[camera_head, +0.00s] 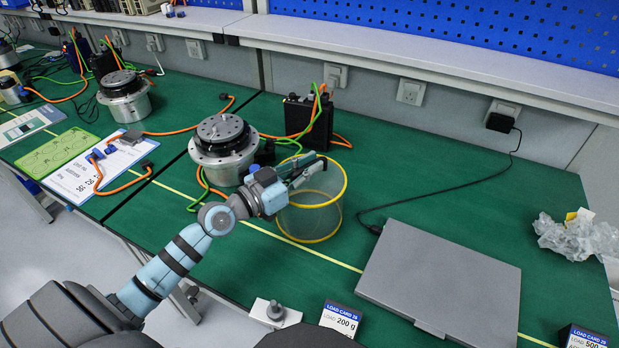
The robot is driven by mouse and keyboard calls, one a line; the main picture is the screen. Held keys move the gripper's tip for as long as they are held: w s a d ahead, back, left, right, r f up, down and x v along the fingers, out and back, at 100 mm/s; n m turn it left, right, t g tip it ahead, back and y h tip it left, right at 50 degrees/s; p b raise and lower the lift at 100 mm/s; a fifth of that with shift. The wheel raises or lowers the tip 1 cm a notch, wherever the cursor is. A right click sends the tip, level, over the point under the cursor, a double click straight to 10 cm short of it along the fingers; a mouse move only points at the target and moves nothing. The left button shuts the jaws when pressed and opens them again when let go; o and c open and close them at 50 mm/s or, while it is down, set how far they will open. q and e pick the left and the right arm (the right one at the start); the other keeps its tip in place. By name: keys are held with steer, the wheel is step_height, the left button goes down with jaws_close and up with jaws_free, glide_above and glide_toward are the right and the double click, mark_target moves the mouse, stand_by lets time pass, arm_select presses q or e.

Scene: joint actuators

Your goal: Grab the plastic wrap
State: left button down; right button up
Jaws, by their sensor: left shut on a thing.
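Crumpled clear plastic wrap (577,238) lies at the far right end of the green table, with a small yellow and white piece at its top. My left gripper (312,172) is at the upper left rim of a round mesh basket (318,232) with yellow rims, far to the left of the wrap. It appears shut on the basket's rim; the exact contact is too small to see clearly. The basket stands upright on the table. My right gripper is not in view.
A grey closed laptop-like case (440,280) lies between the basket and the wrap. A round metal actuator (222,150) and a black box (308,122) with cables stand behind my left arm. Load cards (340,318) stand at the front edge. A black cable (440,192) crosses the table.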

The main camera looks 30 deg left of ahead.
mark_target(293, 177)
arm_select(q)
steer(key=c, duration=1.7)
jaws_free()
steer(key=v, duration=0.8)
steer(key=shift+d+f, duration=0.1)
steer(key=p+v, duration=0.1)
steer(key=v, duration=0.3)
steer(key=shift+s, duration=0.1)
